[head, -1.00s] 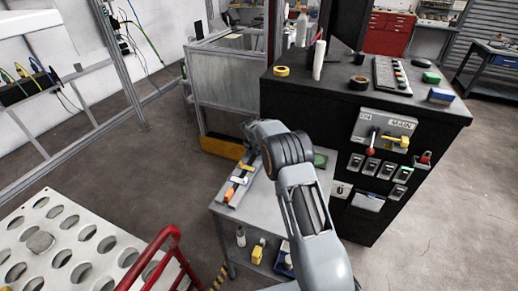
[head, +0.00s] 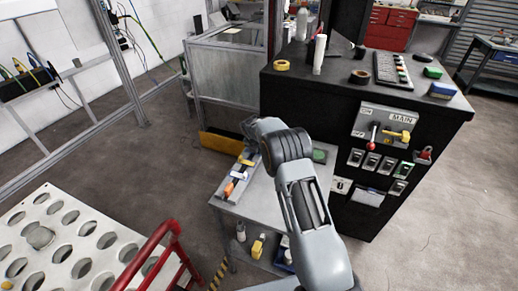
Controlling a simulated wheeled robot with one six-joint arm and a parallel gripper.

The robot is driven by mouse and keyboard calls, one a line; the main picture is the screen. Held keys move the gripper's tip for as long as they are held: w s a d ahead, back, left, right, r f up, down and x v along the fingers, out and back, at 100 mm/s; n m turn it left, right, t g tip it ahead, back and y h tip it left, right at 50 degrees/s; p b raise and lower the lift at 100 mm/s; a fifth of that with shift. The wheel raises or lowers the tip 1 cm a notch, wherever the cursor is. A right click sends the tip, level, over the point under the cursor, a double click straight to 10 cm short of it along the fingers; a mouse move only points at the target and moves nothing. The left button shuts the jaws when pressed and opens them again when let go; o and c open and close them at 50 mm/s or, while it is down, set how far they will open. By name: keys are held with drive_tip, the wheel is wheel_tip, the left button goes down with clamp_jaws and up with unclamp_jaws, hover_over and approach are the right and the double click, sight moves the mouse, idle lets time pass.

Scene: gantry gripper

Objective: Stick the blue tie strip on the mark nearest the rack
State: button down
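A narrow dark holder (head: 234,182) with small coloured pieces lies on the left part of a grey side table (head: 262,200). The pieces are a yellow one (head: 247,162), a pale blue-white one (head: 239,175) and an orange one (head: 229,188). I cannot tell whether the pale blue piece is the blue tie strip, or whether this holder is the rack. No marks can be made out. My gripper (head: 250,128) is at the table's far edge, beyond the holder, mostly hidden behind my wrist. Its fingers cannot be made out.
A black cabinet (head: 430,118) with switches stands right of the table, with tape rolls and a white tube on top. A green item (head: 320,156) lies at the table's right. A perforated white plate (head: 100,225) and red rail (head: 150,250) are at front left.

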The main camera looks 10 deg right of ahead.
drive_tip(key=shift+f, duration=0.3)
idle(0.8)
drive_tip(key=c, duration=1.1)
unclamp_jaws()
drive_tip(key=shift+o, duration=0.3)
drive_tip(key=o, duration=0.4)
drive_tip(key=shift+r, duration=0.2)
drive_tip(key=shift+r+p, duration=2.45)
drive_tip(key=shift+r, duration=0.9)
